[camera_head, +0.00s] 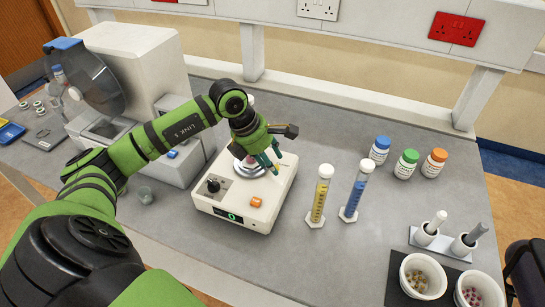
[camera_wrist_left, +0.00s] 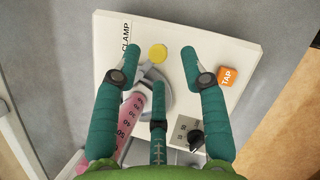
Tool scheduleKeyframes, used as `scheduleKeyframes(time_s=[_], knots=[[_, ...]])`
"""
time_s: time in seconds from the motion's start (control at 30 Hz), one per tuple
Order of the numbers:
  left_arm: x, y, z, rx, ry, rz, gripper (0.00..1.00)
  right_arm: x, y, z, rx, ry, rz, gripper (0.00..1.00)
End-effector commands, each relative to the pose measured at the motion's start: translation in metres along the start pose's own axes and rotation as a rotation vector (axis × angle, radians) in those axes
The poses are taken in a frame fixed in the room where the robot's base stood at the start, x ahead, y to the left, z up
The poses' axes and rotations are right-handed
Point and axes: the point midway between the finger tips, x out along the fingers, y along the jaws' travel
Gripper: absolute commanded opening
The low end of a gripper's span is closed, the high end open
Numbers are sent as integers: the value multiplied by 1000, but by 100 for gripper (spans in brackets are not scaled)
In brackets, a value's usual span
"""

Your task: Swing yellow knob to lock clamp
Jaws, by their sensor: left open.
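The tap machine (camera_head: 225,205) is a white box with a digital display, a black dial and an orange button on the bench. In the left wrist view, the yellow knob (camera_wrist_left: 158,52) is beside the printed word CLAMP. A pink graduated cylinder (camera_wrist_left: 130,125) stands at the round grey platform (camera_wrist_left: 155,90); whether the clamp grips it is unclear. My left gripper (camera_head: 272,168) is above the machine, fingers apart. In the wrist view, its open fingers (camera_wrist_left: 165,65) are spread with the knob showing between their tips, apart from it. The gripper hides the knob in the head view.
The orange TAP button (camera_wrist_left: 229,76) and black dial (camera_wrist_left: 196,139) are near my fingers. Yellow (camera_head: 319,198) and blue (camera_head: 356,192) filled cylinders stand right of the machine. Capped bottles (camera_head: 406,163) are farther right. A large white instrument (camera_head: 140,60) stands at left.

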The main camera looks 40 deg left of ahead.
Motion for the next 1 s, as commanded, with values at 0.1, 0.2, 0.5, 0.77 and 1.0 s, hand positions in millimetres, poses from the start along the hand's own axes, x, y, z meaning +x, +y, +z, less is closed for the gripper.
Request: scheduleKeyframes(time_s=[0.1, 0.2, 0.5, 0.77, 1.0], knots=[[10, -1, 1, 0, -1, -2, 43, -7, 0, 5, -1, -9, -1, 56], [15, 0, 0, 0, -1, -2, 43, -8, 1, 2, -1, -6, 1, 56], [17, 0, 0, 1, -2, -1, 19, -7, 7, -7, -2, 9, 8, 56], [17, -1, 0, 0, -2, -1, 0, -7, 8, -7, -1, 9, 9, 56], [19, 0, 2, -42, -3, 17, 0, -1, 8, -6, 0, 9, 10, 56]])
